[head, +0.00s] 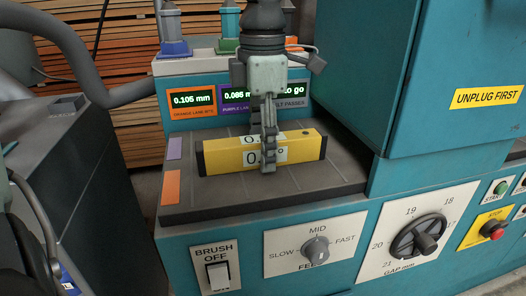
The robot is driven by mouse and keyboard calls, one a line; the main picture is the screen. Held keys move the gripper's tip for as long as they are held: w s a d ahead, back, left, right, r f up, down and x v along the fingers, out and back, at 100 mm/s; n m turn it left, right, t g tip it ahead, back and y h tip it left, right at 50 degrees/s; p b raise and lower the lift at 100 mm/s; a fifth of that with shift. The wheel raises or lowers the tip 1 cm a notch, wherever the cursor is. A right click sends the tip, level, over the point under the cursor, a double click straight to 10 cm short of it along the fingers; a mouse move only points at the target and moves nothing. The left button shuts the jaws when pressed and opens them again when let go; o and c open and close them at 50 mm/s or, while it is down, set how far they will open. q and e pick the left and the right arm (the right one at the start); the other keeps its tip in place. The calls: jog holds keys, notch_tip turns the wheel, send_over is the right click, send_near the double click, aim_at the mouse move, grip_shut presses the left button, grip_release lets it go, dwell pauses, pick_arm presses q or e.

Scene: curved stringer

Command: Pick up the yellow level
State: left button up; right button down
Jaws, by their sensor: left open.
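The yellow level (225,158) is a long yellow bar with black ends and white number labels. It lies on the dark grey bed of the teal machine. My left gripper (268,160) points down at the middle of the level, its fingers overlapping the level's front face and hiding part of its label. The jaws are open; whether they touch the level cannot be told. My right gripper is not in view.
The dark bed (210,205) has an orange patch (171,187) and a purple patch at its left. A display panel (193,101) stands behind. A teal cabinet (455,60) rises at the right. Knobs and switches line the front, including a gap dial (418,238).

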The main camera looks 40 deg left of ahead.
pick_arm(q)
grip_shut()
dwell(0.3)
jog(key=shift+r, duration=0.1)
